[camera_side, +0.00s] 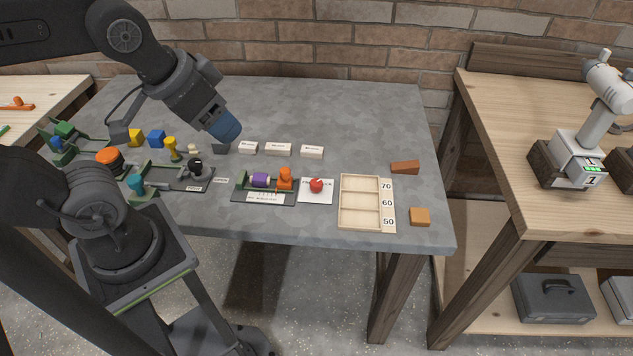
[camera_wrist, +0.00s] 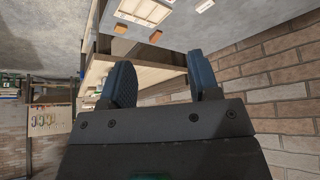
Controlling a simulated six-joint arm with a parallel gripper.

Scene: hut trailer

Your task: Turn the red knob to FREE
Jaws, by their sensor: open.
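The red knob (camera_side: 316,185) sits on a white plate (camera_side: 314,198) near the front middle of the grey table in the side view. The lettering on the plate is too small to read, and which way the knob points cannot be told. My gripper (camera_side: 226,130) hangs above the table, to the left of and behind the knob, well apart from it. In the wrist view my gripper (camera_wrist: 162,85) shows two blue fingers spread apart with nothing between them. The red knob is not clearly visible in the wrist view.
White labelled blocks (camera_side: 278,149) stand behind. The back right of the grey table (camera_side: 370,115) is clear.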

